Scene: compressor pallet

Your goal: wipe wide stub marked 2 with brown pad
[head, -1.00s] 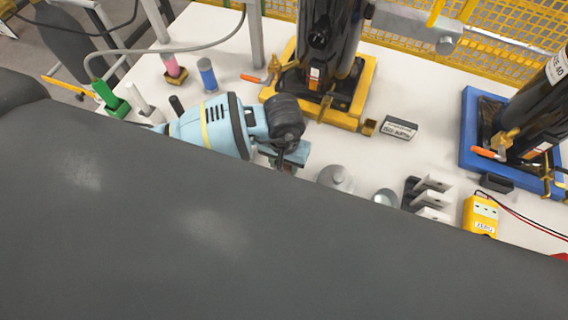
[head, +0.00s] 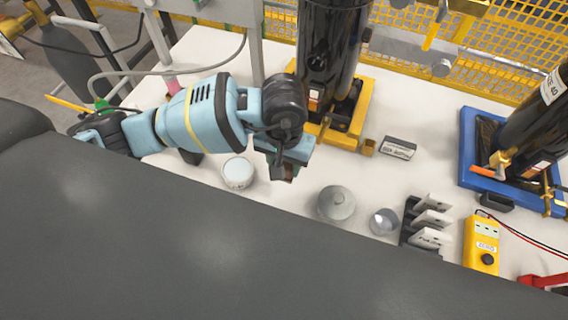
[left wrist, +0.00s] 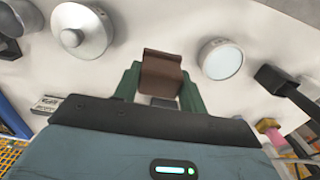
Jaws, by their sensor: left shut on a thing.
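My left gripper (left wrist: 161,80) is shut on a brown pad (left wrist: 160,66), which sits between its green fingers in the left wrist view. In the head view my left gripper (head: 287,170) hangs above the white table, in front of the black compressor (head: 335,45) on a yellow base. The pad is hardly visible there. A second black compressor (head: 531,120) stands on a blue base at the right. I cannot make out a wide stub marked 2 in either view. My right gripper is not in view.
A round white-topped dish (head: 238,172), lidded tin (head: 336,205) and small metal cup (head: 384,222) stand near the gripper. A black rack with pale plates (head: 427,225), yellow meter (head: 482,245) and labelled block (head: 397,148) are to the right. A dark grey surface hides the near table.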

